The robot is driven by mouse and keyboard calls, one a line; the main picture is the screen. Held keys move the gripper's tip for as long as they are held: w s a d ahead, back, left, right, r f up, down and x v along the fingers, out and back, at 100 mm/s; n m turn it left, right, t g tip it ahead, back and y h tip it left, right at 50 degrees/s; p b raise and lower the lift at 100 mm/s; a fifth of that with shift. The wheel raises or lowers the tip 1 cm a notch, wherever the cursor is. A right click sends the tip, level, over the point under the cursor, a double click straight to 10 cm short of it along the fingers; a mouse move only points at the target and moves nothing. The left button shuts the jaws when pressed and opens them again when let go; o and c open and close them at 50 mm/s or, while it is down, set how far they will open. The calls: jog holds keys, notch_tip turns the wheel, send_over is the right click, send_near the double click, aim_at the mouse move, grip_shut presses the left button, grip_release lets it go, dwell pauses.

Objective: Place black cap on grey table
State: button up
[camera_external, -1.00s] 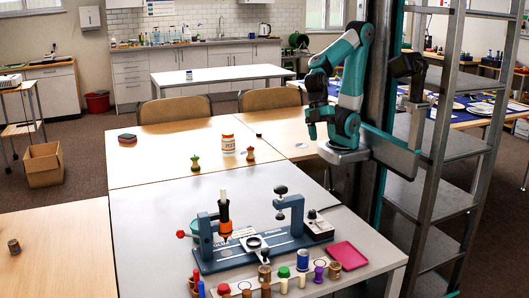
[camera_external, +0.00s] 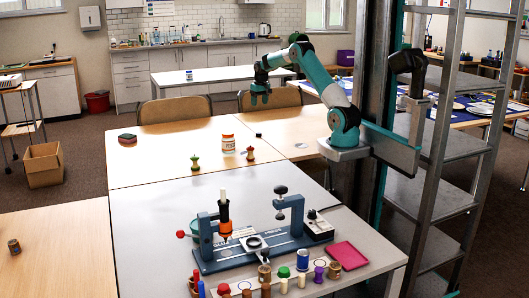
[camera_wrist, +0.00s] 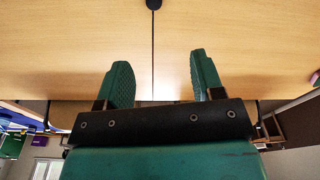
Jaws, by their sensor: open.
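The black cap (camera_external: 258,135) is a small dark piece lying on the wooden tables, near the seam between them. In the wrist view the dark round thing (camera_wrist: 154,4) at the top edge, partly cut off, looks like this cap. My gripper (camera_external: 260,100) hangs above the far edge of the wooden tables, beyond the cap and apart from it. In the wrist view its green fingers (camera_wrist: 158,65) are spread, with only tabletop between them. The grey table (camera_external: 145,235) stands in front, nearer the camera, with a blue-based device on it.
The blue device (camera_external: 225,262), several small coloured pieces and a pink tray (camera_external: 347,255) crowd the grey table's front and right; its left is bare. A white jar (camera_external: 228,144) and two small turned pieces (camera_external: 250,153) stand left of the cap. Shelving (camera_external: 440,180) rises at right.

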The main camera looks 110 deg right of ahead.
jog(key=s+d+f, duration=0.1)
jog(key=s+f, duration=0.1)
send_over(259, 133)
jog(key=f, duration=0.6)
jog(key=s+f, duration=0.1)
jog(key=f, duration=0.2)
jog(key=shift+f, duration=0.3)
jog(key=shift+w+f, duration=0.25)
jog(key=shift+f, duration=1.3)
jog(key=shift+w+f, duration=0.2)
jog(key=shift+f, duration=1.3)
jog(key=c, duration=1)
jog(key=shift+c, duration=0.5)
notch_tip(259, 133, up, 20)
jog(key=shift+r+p, duration=0.1)
jog(key=shift+p, duration=0.2)
